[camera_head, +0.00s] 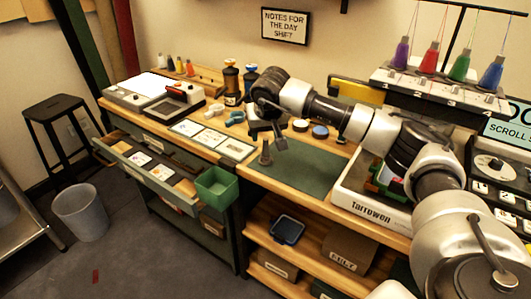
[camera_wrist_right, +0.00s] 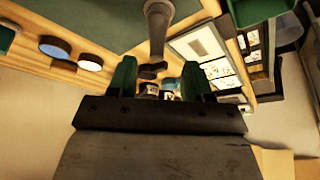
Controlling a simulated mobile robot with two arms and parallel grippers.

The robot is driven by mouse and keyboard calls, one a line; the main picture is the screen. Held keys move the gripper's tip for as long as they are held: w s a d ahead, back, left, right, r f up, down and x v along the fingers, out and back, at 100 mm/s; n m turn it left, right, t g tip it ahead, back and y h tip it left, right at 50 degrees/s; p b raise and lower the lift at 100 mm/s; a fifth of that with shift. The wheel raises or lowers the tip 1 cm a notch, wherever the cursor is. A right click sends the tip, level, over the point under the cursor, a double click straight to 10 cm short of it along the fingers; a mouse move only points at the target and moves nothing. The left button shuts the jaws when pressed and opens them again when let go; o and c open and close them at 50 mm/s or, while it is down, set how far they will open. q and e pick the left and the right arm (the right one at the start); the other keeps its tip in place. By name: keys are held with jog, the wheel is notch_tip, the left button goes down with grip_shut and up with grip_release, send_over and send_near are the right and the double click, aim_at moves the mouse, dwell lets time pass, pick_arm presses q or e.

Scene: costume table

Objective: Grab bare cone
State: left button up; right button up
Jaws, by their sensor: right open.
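A bare grey cone (camera_head: 265,154) stands upright on the green mat (camera_head: 310,172), near the mat's left end. My right gripper (camera_head: 268,128) is above and close to the cone, with its fingers partly hidden by my own wrist in the head view. In the right wrist view the right gripper (camera_wrist_right: 158,84) is open, its two green fingers apart. The grey cone (camera_wrist_right: 157,32) shows beyond the fingertips, roughly in line with the gap; I see nothing held. Whether a finger touches the cone is unclear. My left gripper is not in view.
Purple, red, green and blue thread cones (camera_head: 431,58) stand on a numbered rack at the back right. Round discs (camera_head: 320,131) lie behind the mat. Cards (camera_head: 208,138) lie to its left. A green bin (camera_head: 217,187) hangs at the table's front, beside an open drawer (camera_head: 150,172).

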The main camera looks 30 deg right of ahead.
aim_at(266, 139)
jog(key=x, duration=0.5)
jog(key=shift+s+d, duration=0.1)
jog(key=shift+s, duration=0.05)
jog(key=c, duration=0.9)
